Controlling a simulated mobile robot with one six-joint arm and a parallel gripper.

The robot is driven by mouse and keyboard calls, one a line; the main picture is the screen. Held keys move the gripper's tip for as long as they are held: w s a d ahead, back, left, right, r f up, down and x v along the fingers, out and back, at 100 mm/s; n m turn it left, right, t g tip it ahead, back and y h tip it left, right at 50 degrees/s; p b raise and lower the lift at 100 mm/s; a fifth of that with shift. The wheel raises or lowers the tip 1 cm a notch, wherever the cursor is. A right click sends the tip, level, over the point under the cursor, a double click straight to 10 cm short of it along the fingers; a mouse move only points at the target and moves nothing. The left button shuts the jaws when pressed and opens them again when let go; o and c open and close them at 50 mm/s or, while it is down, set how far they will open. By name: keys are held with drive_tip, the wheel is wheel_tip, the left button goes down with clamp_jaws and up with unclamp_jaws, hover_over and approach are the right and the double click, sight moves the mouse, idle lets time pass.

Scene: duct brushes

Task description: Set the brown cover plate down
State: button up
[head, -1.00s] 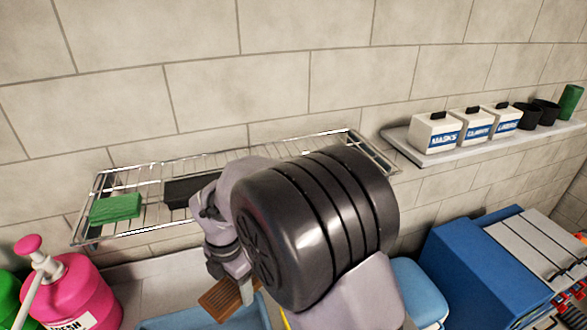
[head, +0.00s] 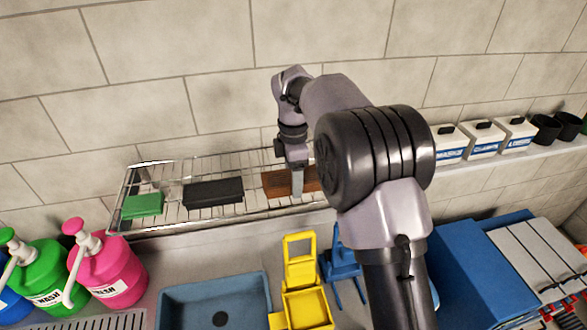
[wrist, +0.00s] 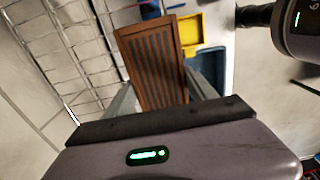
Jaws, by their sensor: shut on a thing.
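The brown cover plate (head: 278,183) is a slatted, wood-coloured rectangle over the right part of the wire rack, partly hidden by my gripper. It fills the middle of the wrist view (wrist: 155,62). My gripper (head: 297,186) is shut on it, with one finger on each side in the wrist view (wrist: 162,98). The wire rack (head: 170,212) is fixed along the wall and shows at the left of the wrist view. I cannot tell whether the plate touches the wires.
A green block (head: 142,206) and a black block (head: 213,193) lie on the rack to the left. Below are a blue basin (head: 190,300), a yellow stand (head: 301,275) and pump bottles (head: 108,265). A shelf with white boxes (head: 483,138) is at right.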

drive_tip(key=w+p, duration=0.1)
drive_tip(key=w, duration=0.3)
drive_tip(key=shift+w+d+f+p, duration=0.1)
drive_tip(key=shift+w+d+p, duration=0.05)
drive_tip(key=shift+w+p, duration=0.15)
wheel_tip(320, 180, down, 3)
drive_tip(key=shift+s+f, duration=0.1)
drive_tip(key=shift+s, duration=0.05)
drive_tip(key=shift+f, duration=0.2)
drive_tip(key=o, duration=1.4)
drive_tip(key=shift+f, duration=0.15)
